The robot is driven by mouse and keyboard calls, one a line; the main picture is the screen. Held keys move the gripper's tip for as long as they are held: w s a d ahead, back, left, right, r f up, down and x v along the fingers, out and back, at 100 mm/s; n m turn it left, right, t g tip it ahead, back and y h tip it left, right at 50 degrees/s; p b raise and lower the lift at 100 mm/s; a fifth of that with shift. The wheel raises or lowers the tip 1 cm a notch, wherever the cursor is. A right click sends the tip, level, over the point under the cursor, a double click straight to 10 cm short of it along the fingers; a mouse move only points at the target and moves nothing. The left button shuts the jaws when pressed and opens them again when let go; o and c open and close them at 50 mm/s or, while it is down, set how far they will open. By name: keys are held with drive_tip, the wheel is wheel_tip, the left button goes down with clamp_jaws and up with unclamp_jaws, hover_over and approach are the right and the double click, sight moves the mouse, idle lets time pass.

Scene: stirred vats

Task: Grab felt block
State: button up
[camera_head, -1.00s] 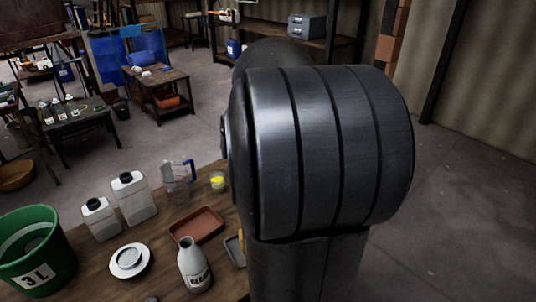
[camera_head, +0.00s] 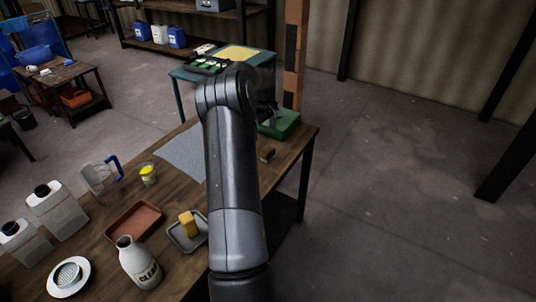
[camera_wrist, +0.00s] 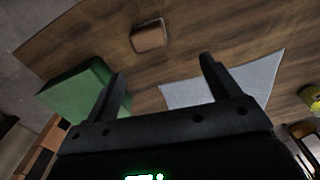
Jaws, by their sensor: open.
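A small brown block with a paler top face, which I take for the felt block (camera_head: 267,154), lies on the wooden table near its right edge. It also shows in the wrist view (camera_wrist: 148,37) at the top, ahead of the fingers. My gripper (camera_wrist: 163,70) is open, with its two fingers apart and nothing between them. The block is beyond the fingertips and apart from them. In the head view my arm reaches across the table and the fingers cannot be made out clearly.
A green box (camera_head: 280,122) stands at the table's far corner, beside my left finger in the wrist view. A grey sheet (camera_head: 182,153) lies left of my arm. Nearer are a yellow sponge (camera_head: 188,224) on a grey tray, a brown tray (camera_head: 134,221) and a white bottle (camera_head: 139,262).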

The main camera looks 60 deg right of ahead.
sight(268, 148)
drive_tip(key=shift+s+d+f, duration=0.5)
drive_tip(key=shift+d+f, duration=0.1)
drive_tip(key=shift+f, duration=0.2)
wheel_tip(268, 148, down, 5)
drive_tip(key=shift+f, duration=0.15)
drive_tip(key=f, duration=0.5)
drive_tip(key=shift+d+f, duration=0.1)
drive_tip(key=shift+d, duration=0.25)
drive_tip(key=c, duration=1.1)
